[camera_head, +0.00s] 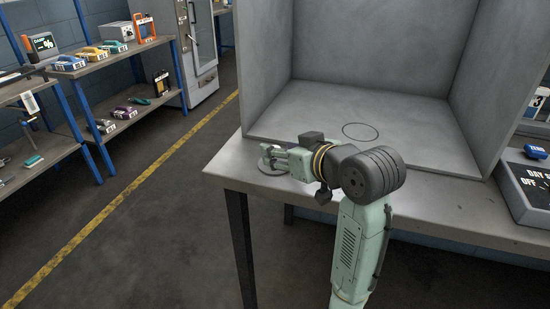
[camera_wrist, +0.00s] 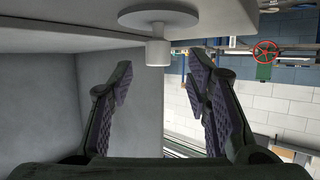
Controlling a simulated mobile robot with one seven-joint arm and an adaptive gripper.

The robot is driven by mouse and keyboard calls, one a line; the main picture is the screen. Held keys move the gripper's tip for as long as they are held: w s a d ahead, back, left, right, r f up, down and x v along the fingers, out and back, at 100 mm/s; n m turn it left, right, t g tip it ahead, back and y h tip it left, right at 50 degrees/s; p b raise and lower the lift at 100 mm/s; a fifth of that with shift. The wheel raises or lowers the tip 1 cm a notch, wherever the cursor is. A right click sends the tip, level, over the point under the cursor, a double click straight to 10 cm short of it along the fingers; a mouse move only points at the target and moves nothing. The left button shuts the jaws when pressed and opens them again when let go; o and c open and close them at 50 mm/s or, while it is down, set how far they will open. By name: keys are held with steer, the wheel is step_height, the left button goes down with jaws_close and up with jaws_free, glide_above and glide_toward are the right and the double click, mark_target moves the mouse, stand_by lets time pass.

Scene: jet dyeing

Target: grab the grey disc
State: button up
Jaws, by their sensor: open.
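The grey disc (camera_wrist: 185,18) has a short pale knob (camera_wrist: 158,52) at its centre. The wrist view looks upside down, with the table top along its upper edge. In the head view the disc (camera_head: 270,169) lies near the table's front left corner, partly hidden by my gripper. My gripper (camera_wrist: 160,75) is open, with dark ridged pads to either side of the knob in the picture. The pads look apart from the knob, and how deep it sits between them I cannot tell. In the head view my gripper (camera_head: 268,154) reaches left, low over the table.
The grey table (camera_head: 400,186) carries a grey three-walled booth (camera_head: 400,35) with a thin dark circle (camera_head: 361,131) on its floor. A labelled box (camera_head: 527,190) stands at the right. Shelves (camera_head: 110,60) with small items stand left across open floor.

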steer(key=shift+p+x, duration=0.3)
steer(key=shift+x, duration=1.65)
steer(key=shift+f, duration=0.15)
steer(key=shift+c, duration=0.5)
steer(key=shift+d, duration=0.1)
jaws_close()
